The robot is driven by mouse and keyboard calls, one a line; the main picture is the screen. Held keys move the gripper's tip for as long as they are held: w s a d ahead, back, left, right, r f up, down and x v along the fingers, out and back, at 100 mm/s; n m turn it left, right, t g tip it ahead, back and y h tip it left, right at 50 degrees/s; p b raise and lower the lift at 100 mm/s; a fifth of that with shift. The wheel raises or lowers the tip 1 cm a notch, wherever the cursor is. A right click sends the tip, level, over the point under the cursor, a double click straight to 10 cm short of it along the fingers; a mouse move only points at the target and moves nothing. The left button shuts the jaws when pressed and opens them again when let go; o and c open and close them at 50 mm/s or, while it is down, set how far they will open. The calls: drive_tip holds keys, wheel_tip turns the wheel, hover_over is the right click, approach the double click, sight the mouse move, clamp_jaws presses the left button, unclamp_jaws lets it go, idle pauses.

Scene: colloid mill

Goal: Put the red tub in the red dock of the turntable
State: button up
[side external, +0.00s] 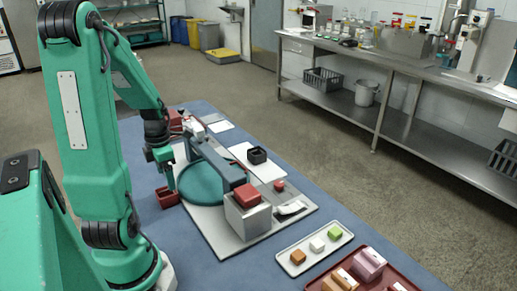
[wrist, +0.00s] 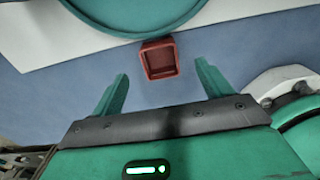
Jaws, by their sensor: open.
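The red tub (side external: 167,198) is a small open square box on the blue mat, just outside the near left edge of the turntable. In the wrist view the tub (wrist: 159,60) lies just beyond and between my fingertips, with its hollow inside showing empty. The turntable (side external: 204,184) is a round teal disc on a pale base plate; its rim (wrist: 135,30) shows at the top of the wrist view. I cannot make out a red dock on it. My gripper (side external: 166,170) is open and empty above the tub; its two fingers (wrist: 163,72) are spread wider than the tub.
A dark arm-like bar (side external: 208,150) spans over the turntable to a grey box with a red top (side external: 248,196). A black open tub (side external: 257,156) stands on a white sheet behind. A white tray (side external: 315,250) with small blocks and a red tray (side external: 392,278) lie at the front right.

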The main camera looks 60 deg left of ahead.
drive_tip(key=shift+f, duration=0.9)
drive_tip(key=shift+s+f, duration=0.1)
drive_tip(key=shift+f, duration=2.5)
drive_tip(key=c, duration=1.1)
drive_tip(key=shift+a+r, duration=0.1)
drive_tip(key=shift+r, duration=1.4)
drive_tip(key=w+d+r, duration=0.1)
drive_tip(key=d+r, duration=0.1)
drive_tip(key=d, duration=0.1)
drive_tip(key=w+d+r, duration=0.2)
drive_tip(key=d+r, duration=0.1)
drive_tip(key=d, duration=0.1)
drive_tip(key=w+d+r, duration=0.2)
drive_tip(key=d+r, duration=0.1)
drive_tip(key=shift+d, duration=0.35)
